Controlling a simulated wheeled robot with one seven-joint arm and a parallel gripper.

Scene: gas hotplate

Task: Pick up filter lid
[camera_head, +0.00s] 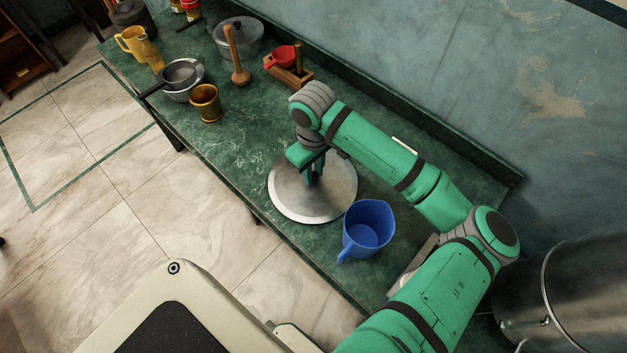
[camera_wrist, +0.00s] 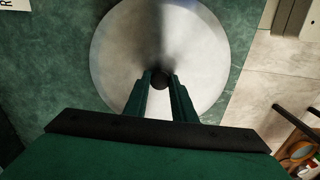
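The filter lid (camera_head: 340,195) is a round, flat metal disc on the green counter, near its front edge. It also shows in the wrist view (camera_wrist: 115,60), with a small dark knob (camera_wrist: 160,82) at its middle. My gripper (camera_head: 315,178) points down over the middle of the lid. In the wrist view its two fingers (camera_wrist: 160,76) stand on either side of the knob. The knob fills the space between the fingertips, with no clear gap seen. The lid looks level, and I see no clear space under it.
A blue jug (camera_head: 368,228) stands close to the lid on the green counter (camera_head: 245,155). A brown cup (camera_head: 206,103), a bowl with a sieve (camera_head: 182,80), a wooden pestle (camera_head: 236,60) and a grey pot (camera_head: 250,32) stand farther left. A wall rises behind the counter.

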